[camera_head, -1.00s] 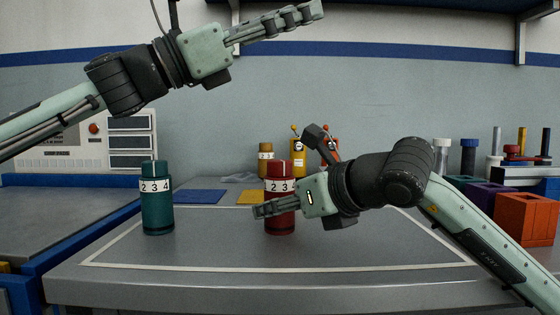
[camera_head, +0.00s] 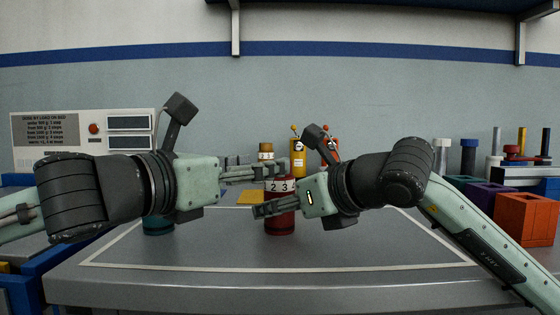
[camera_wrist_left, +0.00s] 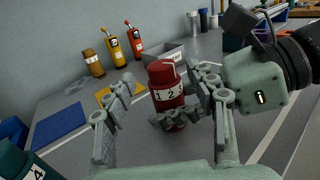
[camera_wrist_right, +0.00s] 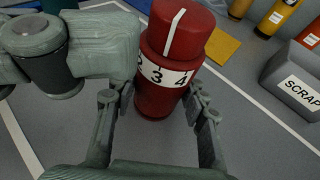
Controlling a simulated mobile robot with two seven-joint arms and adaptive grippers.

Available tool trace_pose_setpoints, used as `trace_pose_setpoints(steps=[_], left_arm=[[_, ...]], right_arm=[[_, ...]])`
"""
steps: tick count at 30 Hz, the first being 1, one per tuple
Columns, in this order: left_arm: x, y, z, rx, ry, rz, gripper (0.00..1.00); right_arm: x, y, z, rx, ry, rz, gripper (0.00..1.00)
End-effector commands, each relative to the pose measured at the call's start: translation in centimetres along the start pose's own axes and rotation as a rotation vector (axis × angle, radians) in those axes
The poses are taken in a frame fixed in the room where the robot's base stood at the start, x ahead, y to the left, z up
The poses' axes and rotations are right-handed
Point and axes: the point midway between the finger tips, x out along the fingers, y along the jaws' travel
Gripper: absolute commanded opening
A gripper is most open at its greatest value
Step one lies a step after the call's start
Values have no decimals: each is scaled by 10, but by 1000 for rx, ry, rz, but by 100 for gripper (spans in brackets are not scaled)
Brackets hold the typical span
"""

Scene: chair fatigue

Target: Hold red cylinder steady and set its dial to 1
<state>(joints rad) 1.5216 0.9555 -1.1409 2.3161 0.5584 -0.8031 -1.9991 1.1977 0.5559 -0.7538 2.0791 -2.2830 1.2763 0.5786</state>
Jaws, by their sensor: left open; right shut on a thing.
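The red cylinder (camera_head: 280,222) stands upright on the table, with a white number band and a round red cap. In the right wrist view (camera_wrist_right: 160,100) the cap has a white line on its side and top, above the band near the 3; the exact setting is unclear. My right gripper (camera_head: 262,209) is shut on the cylinder's body below the band, a finger on each side. My left gripper (camera_head: 280,171) is open at cap height; in the left wrist view (camera_wrist_left: 160,95) its fingers lie either side of the red cylinder (camera_wrist_left: 165,78), the cap between and beyond them.
A teal cylinder (camera_head: 158,222) stands left, mostly hidden by my left arm. Blue (camera_wrist_left: 60,122) and yellow (camera_head: 250,197) mats lie behind. Orange and yellow bottles (camera_head: 298,158) and a grey SCRAP bin (camera_wrist_right: 295,80) stand at the back. Coloured boxes (camera_head: 525,218) are at right.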

Motion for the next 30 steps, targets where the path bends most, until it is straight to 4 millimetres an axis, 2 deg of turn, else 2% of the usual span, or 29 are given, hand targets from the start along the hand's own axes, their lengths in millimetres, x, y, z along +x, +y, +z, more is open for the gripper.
trace_pose_setpoints(steps=[3, 9, 14, 22, 30], left_arm=[[25, -1, 0, -1, 0, -3, 56], [52, 0, 0, 0, 0, 0, 56], [61, 0, 0, 0, 0, 0, 56], [62, 0, 0, 0, 0, 0, 56], [61, 0, 0, 0, -1, 0, 23]], right_arm=[[0, 0, 0, 0, -1, 0, 1], [0, 0, 0, 0, -1, -1, 1], [0, 0, 0, 0, 0, -1, 1], [0, 0, 0, 0, 0, -1, 1], [0, 0, 0, 0, -1, -1, 1]])
